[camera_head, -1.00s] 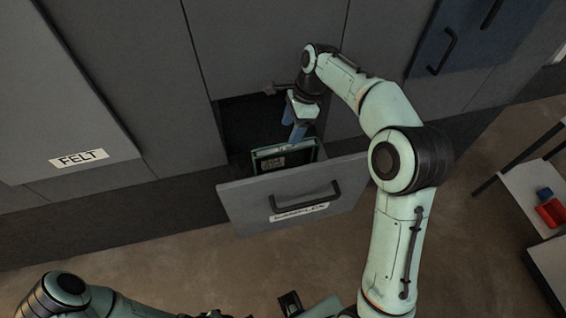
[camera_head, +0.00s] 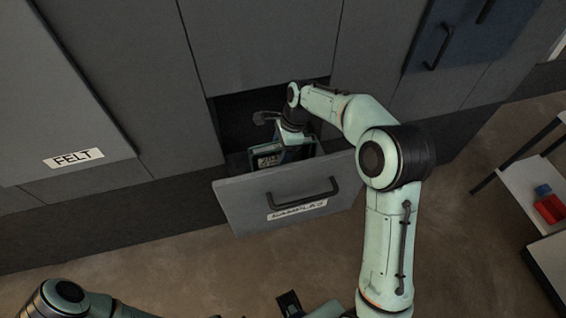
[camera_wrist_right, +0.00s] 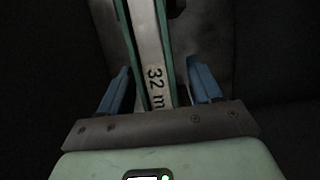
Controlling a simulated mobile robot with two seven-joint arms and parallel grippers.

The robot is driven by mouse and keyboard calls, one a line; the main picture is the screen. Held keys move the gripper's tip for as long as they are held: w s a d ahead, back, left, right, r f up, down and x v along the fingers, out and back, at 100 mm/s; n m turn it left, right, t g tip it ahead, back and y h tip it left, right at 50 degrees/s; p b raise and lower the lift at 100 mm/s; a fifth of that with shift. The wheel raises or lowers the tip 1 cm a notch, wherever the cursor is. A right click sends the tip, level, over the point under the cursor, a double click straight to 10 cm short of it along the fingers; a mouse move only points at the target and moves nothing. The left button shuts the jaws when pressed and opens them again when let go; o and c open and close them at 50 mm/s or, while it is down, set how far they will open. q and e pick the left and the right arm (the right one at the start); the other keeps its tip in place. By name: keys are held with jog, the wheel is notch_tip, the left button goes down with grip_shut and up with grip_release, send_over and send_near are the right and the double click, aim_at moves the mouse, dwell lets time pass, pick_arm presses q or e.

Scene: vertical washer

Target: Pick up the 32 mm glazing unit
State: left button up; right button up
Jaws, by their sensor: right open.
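The 32 mm glazing unit shows edge-on in the right wrist view (camera_wrist_right: 153,60), a pale strip between two green edges, with "32 m" readable on it. My right gripper (camera_wrist_right: 160,88) is open, with one blue finger on each side of the unit and a visible gap to it. In the head view my right gripper (camera_head: 290,140) is down inside the open drawer (camera_head: 235,198), its fingertips hidden. A green-edged pane with a small label (camera_head: 268,161) stands in the drawer just behind its front. My left gripper cannot be made out; only part of my left arm shows at the lower left.
The drawer front has a dark handle (camera_head: 303,194) and a partly readable label. Grey cabinet fronts surround the opening, one labelled FELT (camera_head: 73,158). A white shelf (camera_head: 525,185) with a red bin (camera_head: 550,208) stands at the right. The floor before the drawer is clear.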

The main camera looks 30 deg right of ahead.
grip_shut()
dwell(1.2)
jog(key=shift+w+r, duration=0.1)
jog(key=shift+r, duration=0.1)
